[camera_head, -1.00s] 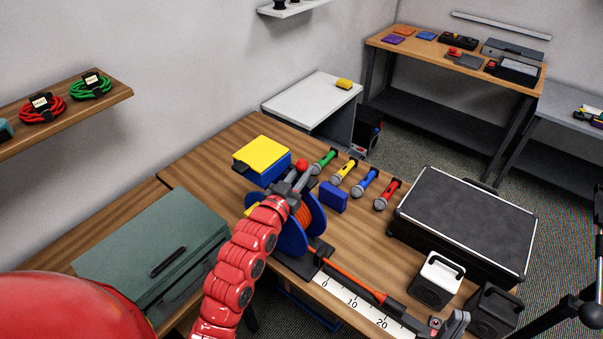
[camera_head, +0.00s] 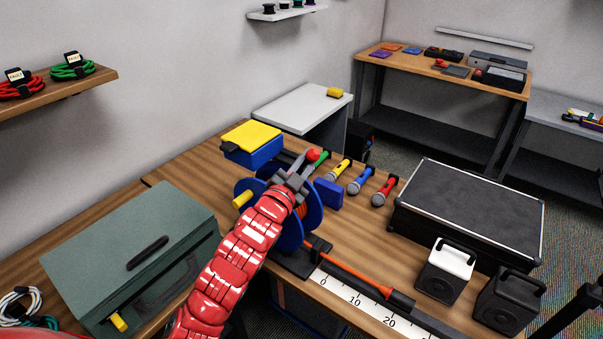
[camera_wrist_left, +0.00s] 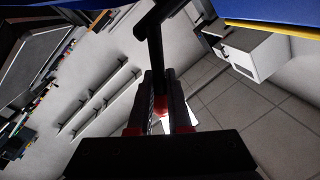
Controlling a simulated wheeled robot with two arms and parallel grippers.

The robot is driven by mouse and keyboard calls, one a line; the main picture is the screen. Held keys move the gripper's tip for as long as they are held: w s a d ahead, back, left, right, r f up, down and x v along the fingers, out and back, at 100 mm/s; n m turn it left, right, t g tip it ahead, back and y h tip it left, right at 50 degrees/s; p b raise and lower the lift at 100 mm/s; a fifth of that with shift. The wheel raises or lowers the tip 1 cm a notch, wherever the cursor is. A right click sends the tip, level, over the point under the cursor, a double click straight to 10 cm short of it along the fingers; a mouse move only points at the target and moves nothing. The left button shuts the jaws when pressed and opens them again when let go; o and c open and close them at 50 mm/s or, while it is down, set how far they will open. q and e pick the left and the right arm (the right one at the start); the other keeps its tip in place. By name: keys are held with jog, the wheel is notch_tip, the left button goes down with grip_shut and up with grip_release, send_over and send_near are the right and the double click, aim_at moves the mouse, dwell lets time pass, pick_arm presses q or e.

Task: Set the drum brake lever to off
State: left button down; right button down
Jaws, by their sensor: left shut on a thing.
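The cable drum is a blue reel (camera_head: 315,213) with orange cable, standing on the wooden bench in the head view. My left gripper (camera_head: 301,170) is shut on the lever just below the knob. In the left wrist view, a dark bar (camera_wrist_left: 154,50) runs down toward my fingers (camera_wrist_left: 160,105), with a bit of red between them. My arm hides part of the drum, and I see no off marking. My right gripper is not in view.
Several microphones (camera_head: 360,180) and a small blue box (camera_head: 328,193) lie right of the drum. A yellow-topped blue box (camera_head: 251,137) stands behind it. A green case (camera_head: 130,255) is at left, a black case (camera_head: 470,205) at right. A ruler (camera_head: 350,303) lies in front.

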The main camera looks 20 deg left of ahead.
pick_arm(q)
jog(key=shift+s+d+f+m+b, duration=0.1)
jog(key=shift+d+f+m+b, duration=0.2)
jog(key=shift+m, duration=0.2)
jog(key=shift+s+d+f+m+b, duration=0.1)
jog(key=shift+d+m+b, duration=0.1)
jog(key=shift+m+b, duration=0.25)
jog(key=shift+s+d+f+m+t+h+b, duration=0.15)
jog(key=shift+m+h+b, duration=0.1)
jog(key=shift+m, duration=0.35)
jog(key=shift+w+d+f+m+t+h+b, duration=0.1)
jog(key=shift+d+f+m+h+b, duration=0.15)
jog(key=shift+m, duration=0.4)
jog(key=shift+s+d+f+m+t+h+b, duration=0.1)
jog(key=shift+m+h+b, duration=0.2)
jog(key=shift+m, duration=0.3)
jog(key=c, duration=0.8)
grip_release()
jog(key=shift+d, duration=0.1)
